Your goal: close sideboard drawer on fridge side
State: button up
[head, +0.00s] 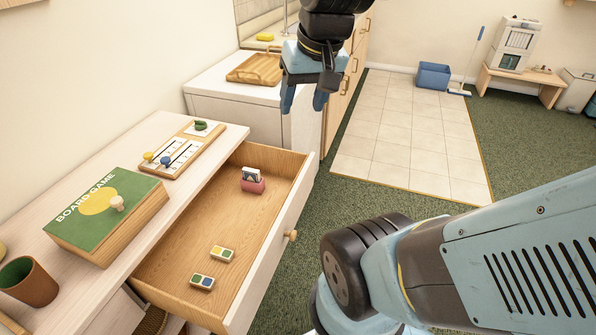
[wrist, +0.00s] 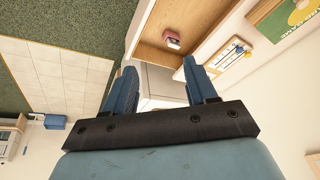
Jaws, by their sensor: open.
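The sideboard (head: 85,212) has a light wood top along the left wall in the head view. Its drawer (head: 205,218) is pulled well out, with a white front and a round wooden knob (head: 291,235). Inside lie a small red holder with cards (head: 252,182) and two domino-like tiles (head: 213,266). My gripper (head: 304,103) is open and empty, pointing down above and beyond the drawer's far end, near the white appliance (head: 235,98). In the wrist view the open fingers (wrist: 158,85) show, with part of the drawer (wrist: 183,25) beyond them. The fingers appear apart from the drawer.
A board game box (head: 107,214), a brown cup (head: 28,281) and a scoring board (head: 184,150) sit on the sideboard. A wooden tray (head: 255,68) rests on the white appliance. Green carpet lies right of the drawer. A blue bin (head: 433,76) stands at the back.

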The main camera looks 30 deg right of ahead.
jog(key=w+d+f+m+g+y, duration=0.1)
jog(key=w+f, duration=0.1)
jog(key=w+d+f+m+g+y, duration=0.1)
jog(key=w+f+m, duration=0.1)
jog(key=f, duration=0.1)
jog(key=w+d+f+m+g+y, duration=0.1)
jog(key=w+f, duration=0.1)
jog(key=w, duration=0.1)
jog(key=shift+w+d+f+m+g, duration=0.1)
jog(key=shift+d+f+m+g, duration=0.05)
jog(key=shift+d+m+g, duration=0.2)
grip_shut()
jog(key=w+d+f+m+y, duration=0.7)
jog(key=d+f, duration=0.2)
jog(key=f, duration=0.3)
jog(key=w+d+f+m+t+y, duration=0.1)
jog(key=d+f+m+t+y, duration=0.2)
jog(key=d+f+m+t, duration=0.65)
jog(key=m+t, duration=0.3)
jog(key=m, duration=0.1)
send_near(312, 174)
jog(key=shift+h, duration=0.4)
jog(key=x, duration=0.6)
jog(key=shift+w+a, duration=0.2)
jog(key=shift+w, duration=0.15)
